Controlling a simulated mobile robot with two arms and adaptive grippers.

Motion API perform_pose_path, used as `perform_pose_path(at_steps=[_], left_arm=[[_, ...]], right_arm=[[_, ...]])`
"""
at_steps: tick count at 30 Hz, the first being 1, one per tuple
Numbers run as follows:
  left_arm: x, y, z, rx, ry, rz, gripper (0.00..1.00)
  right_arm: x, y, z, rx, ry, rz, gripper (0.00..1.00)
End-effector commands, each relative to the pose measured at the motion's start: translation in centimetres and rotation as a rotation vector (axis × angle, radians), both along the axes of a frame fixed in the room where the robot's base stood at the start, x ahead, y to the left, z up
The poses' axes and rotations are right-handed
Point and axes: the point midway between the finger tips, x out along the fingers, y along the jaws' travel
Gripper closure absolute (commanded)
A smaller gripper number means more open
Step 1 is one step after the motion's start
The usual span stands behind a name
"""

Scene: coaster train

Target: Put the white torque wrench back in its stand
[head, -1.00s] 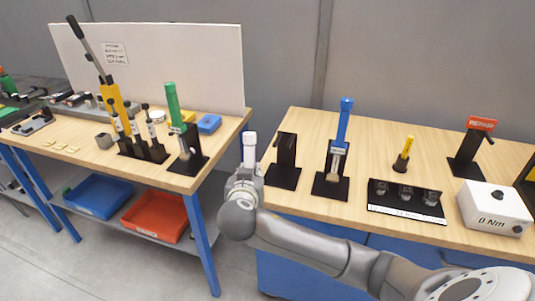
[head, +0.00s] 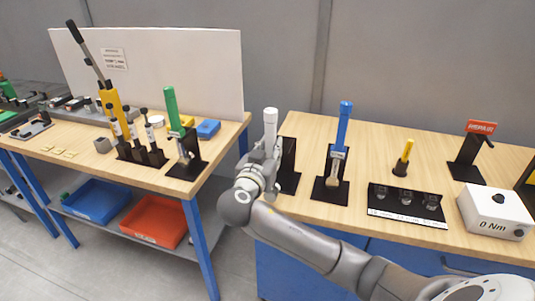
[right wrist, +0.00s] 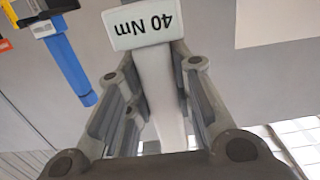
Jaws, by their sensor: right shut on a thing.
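The white torque wrench (head: 270,122) stands roughly upright in my right gripper (head: 270,158), in front of the left end of the right bench. My right gripper is shut on it; the right wrist view shows the white wrench (right wrist: 160,90) between the fingers, with a "40 Nm" label (right wrist: 138,24). A black stand (head: 289,172) with an empty-looking upright is just right of the gripper and partly hidden by it. Whether the wrench touches this stand I cannot tell. My left gripper is not in view.
A blue wrench (head: 343,128) sits in the black stand to the right; it also shows in the right wrist view (right wrist: 72,68). A yellow-handled tool (head: 404,156), a socket tray (head: 408,206) and a white "0 Nm" box (head: 496,210) are farther right. A green wrench (head: 172,108) stands on the left bench.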

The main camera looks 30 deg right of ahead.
Motion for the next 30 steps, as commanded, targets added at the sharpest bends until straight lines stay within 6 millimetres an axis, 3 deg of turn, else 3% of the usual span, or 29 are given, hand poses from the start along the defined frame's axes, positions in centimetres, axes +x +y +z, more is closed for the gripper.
perform_pose_path(at_steps=[6,30], left_arm=[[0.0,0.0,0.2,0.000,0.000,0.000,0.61],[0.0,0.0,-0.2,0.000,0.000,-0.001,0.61]], right_arm=[[1.5,-1.9,0.4,-0.006,-0.007,-0.001,1.00],[1.9,-2.2,0.5,0.007,0.001,0.000,1.00]])
